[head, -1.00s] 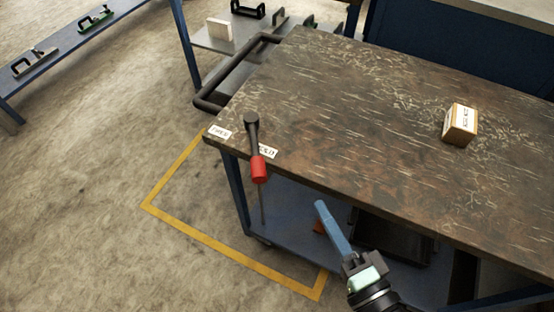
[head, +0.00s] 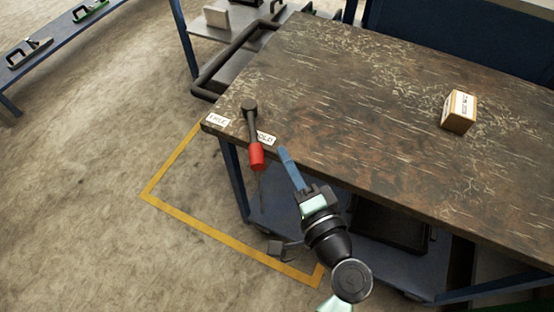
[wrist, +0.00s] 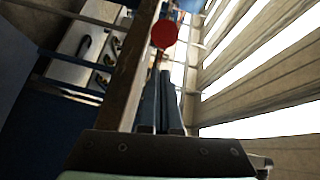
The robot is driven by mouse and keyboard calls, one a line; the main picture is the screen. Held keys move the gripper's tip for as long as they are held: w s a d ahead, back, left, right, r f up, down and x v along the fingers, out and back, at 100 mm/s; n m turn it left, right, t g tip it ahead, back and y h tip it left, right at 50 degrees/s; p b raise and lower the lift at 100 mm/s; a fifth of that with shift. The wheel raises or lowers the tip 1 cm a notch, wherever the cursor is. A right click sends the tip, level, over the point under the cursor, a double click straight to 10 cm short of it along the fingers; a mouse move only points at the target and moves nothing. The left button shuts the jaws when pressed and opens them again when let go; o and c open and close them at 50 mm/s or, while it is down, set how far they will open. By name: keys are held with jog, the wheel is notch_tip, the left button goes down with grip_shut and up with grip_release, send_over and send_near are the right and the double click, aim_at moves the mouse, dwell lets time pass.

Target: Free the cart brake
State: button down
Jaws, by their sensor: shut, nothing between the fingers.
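The brake lever (head: 253,130) has a dark shaft with a red grip (head: 257,157) and is mounted at the cart top's near-left edge. Its grip end points toward the front, over the edge, beside the label ending in "OLD" (head: 267,138). A second label, apparently "FREE" (head: 217,120), lies to its left. My gripper (head: 283,152) is shut and empty, with its blue fingers just right of the red grip and apart from it. In the wrist view, the closed fingers (wrist: 164,95) point toward the round red grip end (wrist: 164,33).
The cart's worn brown top (head: 340,110) carries a small labelled box (head: 459,111) at the right. The cart's black push handle (head: 215,75) juts out at the left. Yellow floor tape (head: 200,220) runs beside the cart, with open floor further left.

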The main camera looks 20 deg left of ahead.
jog(key=shift+s+a+f, duration=0.1)
jog(key=shift+s+a, duration=0.4)
jog(key=shift+a, duration=0.25)
